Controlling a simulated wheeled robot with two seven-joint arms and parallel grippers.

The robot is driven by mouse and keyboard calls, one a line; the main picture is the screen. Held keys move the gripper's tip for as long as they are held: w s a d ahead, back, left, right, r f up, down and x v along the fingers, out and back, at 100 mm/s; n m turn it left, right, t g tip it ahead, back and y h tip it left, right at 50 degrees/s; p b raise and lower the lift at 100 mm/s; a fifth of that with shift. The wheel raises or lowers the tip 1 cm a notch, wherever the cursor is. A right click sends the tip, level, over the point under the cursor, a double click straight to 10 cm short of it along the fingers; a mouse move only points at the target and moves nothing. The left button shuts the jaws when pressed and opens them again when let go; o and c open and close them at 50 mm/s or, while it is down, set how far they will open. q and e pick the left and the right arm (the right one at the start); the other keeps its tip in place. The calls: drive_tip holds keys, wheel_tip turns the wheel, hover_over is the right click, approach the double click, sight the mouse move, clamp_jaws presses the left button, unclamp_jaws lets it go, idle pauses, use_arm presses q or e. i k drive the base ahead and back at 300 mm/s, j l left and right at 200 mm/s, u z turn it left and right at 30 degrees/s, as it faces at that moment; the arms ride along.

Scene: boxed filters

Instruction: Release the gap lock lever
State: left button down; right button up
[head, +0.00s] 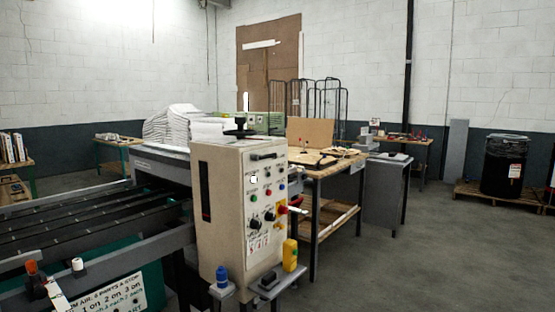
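A cream control cabinet (225,190) stands at the centre on the end of the roller machine. A small red-handled lever (283,210) sticks out to the right from its front panel. A black bar handle (264,156) lies across the top of the panel, and a black handwheel or knob (240,130) sits on top of the cabinet. No readable label tells which of these is the gap lock lever. Neither of my grippers is in view.
The panel has several knobs and buttons. A blue-capped bottle (222,277) and a yellow device (290,254) stand at its base. A wooden workbench (335,172) stands behind to the right. Grey floor (430,255) is open at the right, before a black drum (503,165).

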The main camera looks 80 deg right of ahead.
sight(254, 157)
drive_tip(key=z, duration=2.85)
drive_tip(key=i+l, duration=0.15)
drive_tip(key=i, duration=0.45)
drive_tip(key=i+l, duration=0.2)
drive_tip(key=i, duration=0.4)
drive_tip(key=i+l, duration=0.15)
drive_tip(key=i, duration=0.45)
drive_tip(key=i+l, duration=0.15)
drive_tip(key=i, duration=0.45)
